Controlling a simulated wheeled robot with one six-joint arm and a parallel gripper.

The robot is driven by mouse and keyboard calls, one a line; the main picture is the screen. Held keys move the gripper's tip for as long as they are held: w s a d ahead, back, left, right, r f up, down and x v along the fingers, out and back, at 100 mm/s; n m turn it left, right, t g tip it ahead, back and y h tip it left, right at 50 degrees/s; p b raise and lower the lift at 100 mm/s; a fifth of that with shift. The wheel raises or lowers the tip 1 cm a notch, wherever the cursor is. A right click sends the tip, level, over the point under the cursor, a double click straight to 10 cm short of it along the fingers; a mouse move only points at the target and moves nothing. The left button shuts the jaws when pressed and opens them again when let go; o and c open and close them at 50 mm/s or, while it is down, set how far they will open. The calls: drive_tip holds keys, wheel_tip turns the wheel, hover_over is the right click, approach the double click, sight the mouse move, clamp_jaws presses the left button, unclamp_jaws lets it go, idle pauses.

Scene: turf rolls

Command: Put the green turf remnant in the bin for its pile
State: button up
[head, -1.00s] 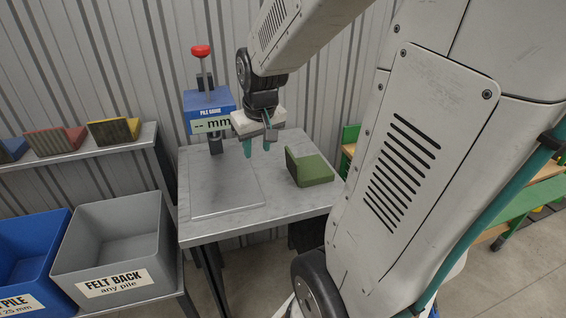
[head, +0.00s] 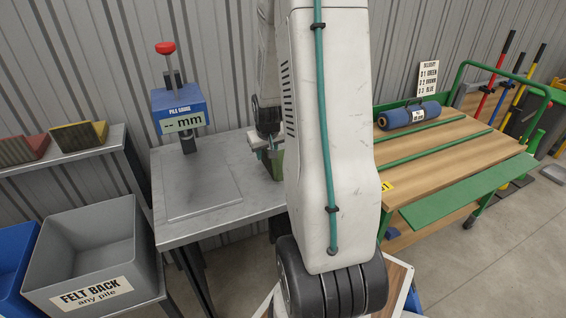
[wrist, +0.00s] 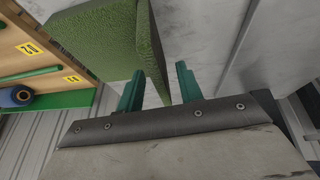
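The green turf remnant (head: 276,166) is on the grey steel table (head: 180,232), mostly hidden behind my arm in the head view. In the wrist view the remnant (wrist: 112,38) shows a textured green face and a thin upright flap. My gripper (wrist: 160,88) is open, with its teal fingertips close to the flap. The flap's lower end shows between the fingers; I cannot tell whether they touch it. In the head view my gripper (head: 268,148) is just above the remnant. A grey bin (head: 85,240) reads "FELT BACK any pile". A blue bin (head: 15,260) is cut off at the left edge.
A blue pile gauge (head: 180,108) with a red knob stands at the table's back, reading "-- mm". A flat plate (head: 200,190) lies in front of it. Sample pieces (head: 78,136) sit on a left shelf. A wooden cart (head: 450,150) at right carries a blue roll (head: 408,115).

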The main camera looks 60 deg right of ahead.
drive_tip(key=shift+x, duration=0.95)
drive_tip(key=shift+f, duration=0.3)
clamp_jaws()
